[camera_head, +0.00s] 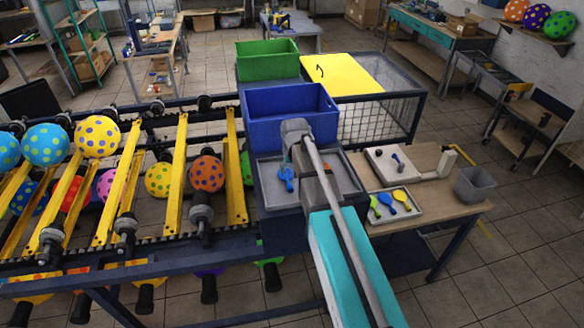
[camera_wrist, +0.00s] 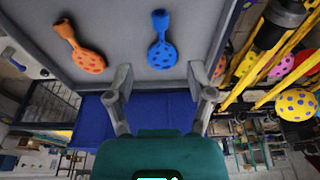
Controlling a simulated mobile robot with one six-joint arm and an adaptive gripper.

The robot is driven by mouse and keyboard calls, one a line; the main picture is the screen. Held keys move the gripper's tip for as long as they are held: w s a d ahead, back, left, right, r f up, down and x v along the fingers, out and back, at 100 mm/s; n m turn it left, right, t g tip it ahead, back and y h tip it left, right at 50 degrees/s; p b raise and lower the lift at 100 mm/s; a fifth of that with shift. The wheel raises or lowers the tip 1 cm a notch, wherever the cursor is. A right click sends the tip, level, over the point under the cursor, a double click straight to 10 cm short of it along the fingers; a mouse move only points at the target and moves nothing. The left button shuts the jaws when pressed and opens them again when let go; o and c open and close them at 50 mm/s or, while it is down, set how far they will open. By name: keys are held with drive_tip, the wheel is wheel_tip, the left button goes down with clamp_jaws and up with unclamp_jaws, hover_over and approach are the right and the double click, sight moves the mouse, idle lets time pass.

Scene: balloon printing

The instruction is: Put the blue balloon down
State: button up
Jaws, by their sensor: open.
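The blue balloon (camera_head: 286,174), uninflated with dark spots, lies on the left part of a grey tray (camera_head: 268,200). It also shows in the wrist view (camera_wrist: 161,52), lying flat with its neck pointing up in the picture. My gripper (camera_wrist: 162,84) is open and empty, its two fingers spread wide and apart from the balloon. An orange spotted balloon (camera_wrist: 88,61) lies on the same tray to the left of the blue one in the wrist view. In the head view my arm crosses over the tray and hides part of it; I cannot make out the fingertips there.
A blue bin (camera_head: 290,118) stands directly behind the tray, with a green bin (camera_head: 268,62) farther back. A conveyor with yellow bars (camera_head: 176,180) and inflated balloons runs at left. At right, a wooden table (camera_head: 440,205) holds a small tray of balloons and a grey bin (camera_head: 476,186).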

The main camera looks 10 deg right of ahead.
drive_tip(key=shift+s+r, duration=0.1)
drive_tip(key=shift+r, duration=0.3)
idle(0.4)
drive_tip(key=s+g, duration=0.2)
drive_tip(key=s, duration=1.9)
drive_tip(key=shift+s+a+f, duration=0.2)
wheel_tip(320, 180, down, 21)
drive_tip(key=b, duration=2.1)
drive_tip(key=shift+f, duration=0.15)
